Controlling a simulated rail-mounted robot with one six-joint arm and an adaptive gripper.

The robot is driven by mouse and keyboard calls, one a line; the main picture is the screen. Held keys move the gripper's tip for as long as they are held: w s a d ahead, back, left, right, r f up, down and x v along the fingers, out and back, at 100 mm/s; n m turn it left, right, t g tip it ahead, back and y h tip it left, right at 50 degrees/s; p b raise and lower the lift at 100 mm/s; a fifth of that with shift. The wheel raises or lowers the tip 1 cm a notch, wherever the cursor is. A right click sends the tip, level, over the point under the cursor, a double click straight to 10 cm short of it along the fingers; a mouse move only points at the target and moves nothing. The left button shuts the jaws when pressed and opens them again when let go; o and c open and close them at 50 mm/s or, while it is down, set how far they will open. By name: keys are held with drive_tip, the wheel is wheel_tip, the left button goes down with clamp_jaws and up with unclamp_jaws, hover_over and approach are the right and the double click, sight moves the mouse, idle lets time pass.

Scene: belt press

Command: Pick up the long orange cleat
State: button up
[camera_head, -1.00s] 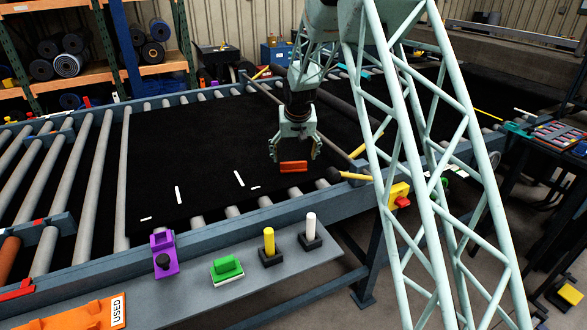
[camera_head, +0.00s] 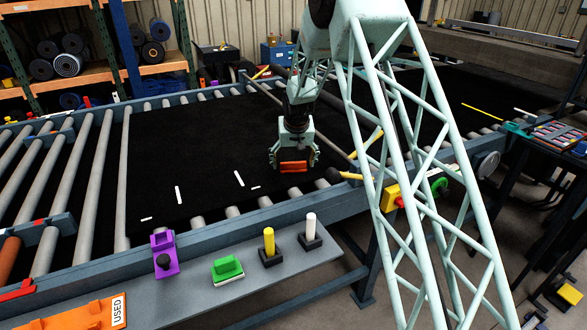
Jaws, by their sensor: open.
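The long orange cleat (camera_head: 293,167) lies on the black belt near its front edge. My gripper (camera_head: 293,165) points down over it, its two fingers spread to the left and right of the cleat. The jaws are open. Whether the fingertips touch the cleat or the belt cannot be told from this view. The upper edge of the cleat is close under the gripper body.
The black belt (camera_head: 200,150) lies flat over rollers, with several small white strips on it. The front ledge (camera_head: 200,290) carries a purple clamp (camera_head: 163,255), a green block (camera_head: 227,269), and yellow (camera_head: 269,242) and white (camera_head: 311,226) sticks. A yellow bar (camera_head: 356,177) lies right of my gripper.

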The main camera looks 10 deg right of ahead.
sight(294, 163)
drive_tip(key=shift+c, duration=0.3)
drive_tip(key=c, duration=0.9)
drive_tip(key=shift+r, duration=1.6)
drive_tip(key=shift+s+r, duration=0.15)
drive_tip(key=s, duration=0.5)
drive_tip(key=s+d+r+b, duration=0.1)
drive_tip(key=s, duration=0.4)
drive_tip(key=s+d, duration=0.1)
drive_tip(key=s, duration=0.4)
drive_tip(key=shift+s+r+b, duration=0.25)
drive_tip(key=shift+s+b, duration=0.05)
